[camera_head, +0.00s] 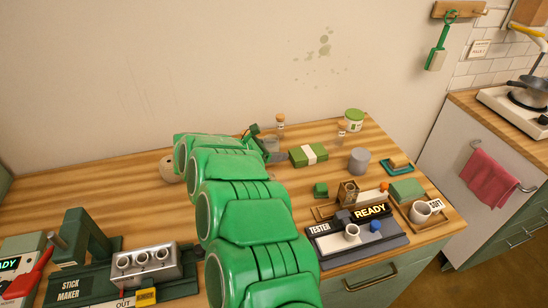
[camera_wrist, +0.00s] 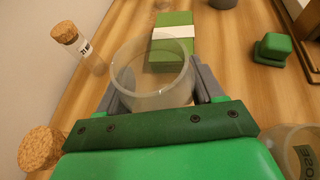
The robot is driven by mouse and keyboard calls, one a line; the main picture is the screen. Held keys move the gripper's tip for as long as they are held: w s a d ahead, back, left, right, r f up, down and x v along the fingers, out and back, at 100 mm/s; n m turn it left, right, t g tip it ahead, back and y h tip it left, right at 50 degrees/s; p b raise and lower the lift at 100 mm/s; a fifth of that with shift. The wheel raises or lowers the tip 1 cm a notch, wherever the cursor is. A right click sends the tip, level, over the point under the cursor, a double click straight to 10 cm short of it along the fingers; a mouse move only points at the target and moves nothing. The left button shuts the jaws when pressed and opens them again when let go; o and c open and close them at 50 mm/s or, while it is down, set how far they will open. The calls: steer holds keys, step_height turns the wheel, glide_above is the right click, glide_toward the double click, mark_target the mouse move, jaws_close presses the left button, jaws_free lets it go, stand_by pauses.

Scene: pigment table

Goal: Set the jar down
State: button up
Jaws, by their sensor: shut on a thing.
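A clear, open-topped glass jar (camera_wrist: 152,72) stands upright between the two grey fingers of my gripper (camera_wrist: 160,90) in the wrist view. The fingers are shut on its sides, and it looks empty. In the head view my green arm reaches to the back of the table, and the jar (camera_head: 271,144) shows small beside my gripper (camera_head: 256,139). The wooden table top (camera_head: 110,155) lies under the jar. I cannot tell whether the jar's base touches the wood.
A corked vial (camera_wrist: 78,44) stands close left of the jar, and a green block with a white band (camera_wrist: 173,42) lies just beyond it. A cork (camera_wrist: 40,148) and another glass jar (camera_wrist: 303,150) are nearer. The tester (camera_head: 352,240) is front right. Bare wood lies right of the held jar.

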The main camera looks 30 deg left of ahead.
steer(key=shift+w+f, duration=0.1)
steer(key=shift+w+a+f, duration=0.15)
steer(key=shift+a+f, duration=0.1)
steer(key=shift+f, duration=1.5)
steer(key=o, duration=1.1)
steer(key=shift+f, duration=0.1)
